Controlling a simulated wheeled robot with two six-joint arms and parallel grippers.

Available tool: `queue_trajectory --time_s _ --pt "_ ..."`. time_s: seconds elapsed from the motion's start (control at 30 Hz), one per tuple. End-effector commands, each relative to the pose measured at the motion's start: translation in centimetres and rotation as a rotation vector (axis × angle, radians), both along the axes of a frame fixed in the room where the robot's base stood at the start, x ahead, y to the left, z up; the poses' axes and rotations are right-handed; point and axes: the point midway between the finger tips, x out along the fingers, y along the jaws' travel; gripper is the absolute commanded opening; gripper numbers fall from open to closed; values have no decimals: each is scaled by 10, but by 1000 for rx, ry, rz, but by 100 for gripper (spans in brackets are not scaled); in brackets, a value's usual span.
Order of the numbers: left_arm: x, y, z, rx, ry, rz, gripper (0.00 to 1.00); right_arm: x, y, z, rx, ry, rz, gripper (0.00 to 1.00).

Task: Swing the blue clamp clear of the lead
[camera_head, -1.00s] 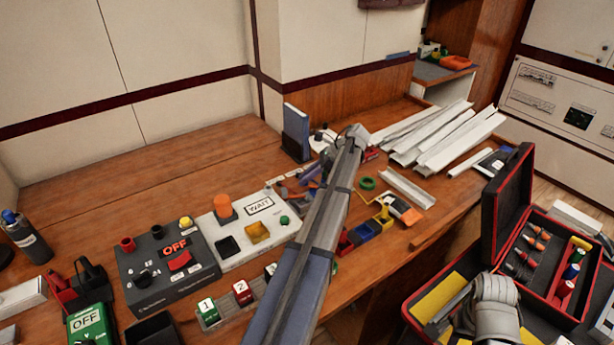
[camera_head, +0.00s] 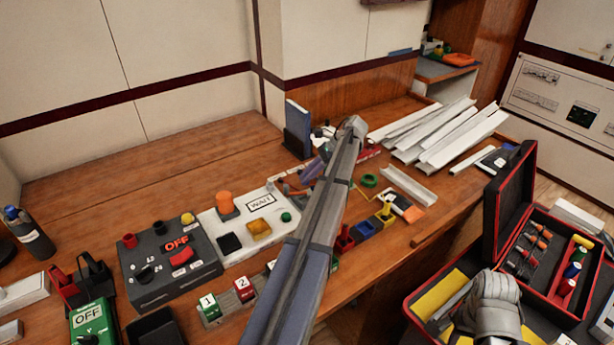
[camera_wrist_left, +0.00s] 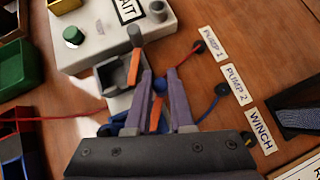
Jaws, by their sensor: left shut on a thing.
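A blue lead (camera_wrist_left: 208,110) runs from beside the fingers to a post by the PUMP 2 label. A red lead (camera_wrist_left: 185,60) runs to a post by PUMP 1. The gripper hides much of the clamp and whether it touches a lead. In the head view the purple fingers of my left gripper (camera_head: 312,168) show partly behind my arm.
An orange-and-grey clamp or lever (camera_wrist_left: 134,60) stands close beside the fingers over a small grey tray. The dark OFF box (camera_head: 170,260) and the numbered blocks (camera_head: 225,300) lie left of my arm. White channel strips (camera_head: 435,135) lie at the back right.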

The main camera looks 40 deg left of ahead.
Motion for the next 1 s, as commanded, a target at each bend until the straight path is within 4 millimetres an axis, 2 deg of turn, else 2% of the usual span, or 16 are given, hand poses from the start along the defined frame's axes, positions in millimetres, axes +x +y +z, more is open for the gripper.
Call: queue_trajectory --time_s 0.07,0.1,0.33,0.73,1.0 --pt "0 0 0 -2 -1 -1 0 0 0 0 0 0 0 51" --pt "0 0 0 -2 -1 -1 24 0 0 0 0 0 0 51" --pt "0 0 0 -1 -1 -1 50 0 0 0 0 0 0 51" --pt "3 -2 5 0 0 -1 51 0 0 5 0 0 0 51" --pt "23 -14 31 -1 0 -2 51 0 0 31 0 0 0 51"
